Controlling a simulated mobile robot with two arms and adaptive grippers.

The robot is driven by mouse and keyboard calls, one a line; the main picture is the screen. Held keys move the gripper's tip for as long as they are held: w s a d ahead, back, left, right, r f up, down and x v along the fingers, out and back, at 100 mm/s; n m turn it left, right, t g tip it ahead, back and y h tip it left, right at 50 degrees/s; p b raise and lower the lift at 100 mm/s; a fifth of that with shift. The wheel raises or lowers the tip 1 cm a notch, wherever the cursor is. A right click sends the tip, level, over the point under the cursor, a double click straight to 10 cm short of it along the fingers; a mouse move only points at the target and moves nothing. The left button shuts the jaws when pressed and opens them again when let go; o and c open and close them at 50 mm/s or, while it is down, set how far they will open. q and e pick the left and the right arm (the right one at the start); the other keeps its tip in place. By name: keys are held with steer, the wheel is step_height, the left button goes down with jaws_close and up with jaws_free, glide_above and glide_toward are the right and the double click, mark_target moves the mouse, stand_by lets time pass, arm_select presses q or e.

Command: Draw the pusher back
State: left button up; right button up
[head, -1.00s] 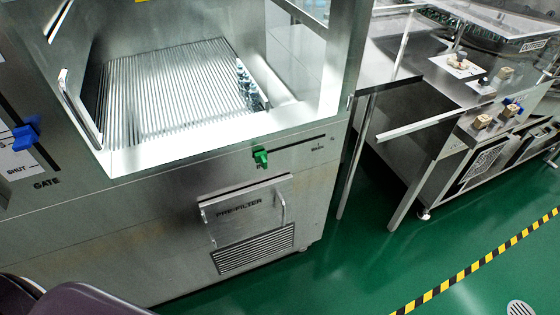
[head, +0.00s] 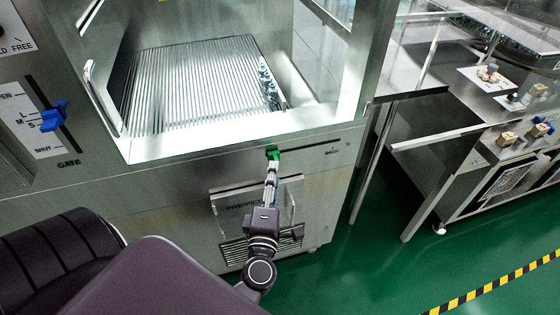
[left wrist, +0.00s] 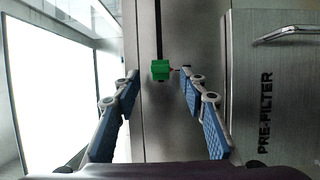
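The green pusher handle (head: 273,154) sits at the left end of a dark horizontal slot on the front of the steel washer. My left gripper (head: 272,166) reaches up to it from below. In the left wrist view the green handle (left wrist: 160,70) lies between the tips of the open blue-padded fingers (left wrist: 158,74), with a gap on the left; contact on the right is unclear. A row of small glass items (head: 268,82) stands along the right side of the ribbed chamber floor (head: 195,85). My right gripper is not in view.
A blue gate lever (head: 54,117) is on the left panel. A steel side table (head: 400,90) stands to the right. The slot right of the handle is clear.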

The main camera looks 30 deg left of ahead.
arm_select(q)
steer(key=x, duration=0.6)
steer(key=shift+c, duration=0.3)
jaws_close()
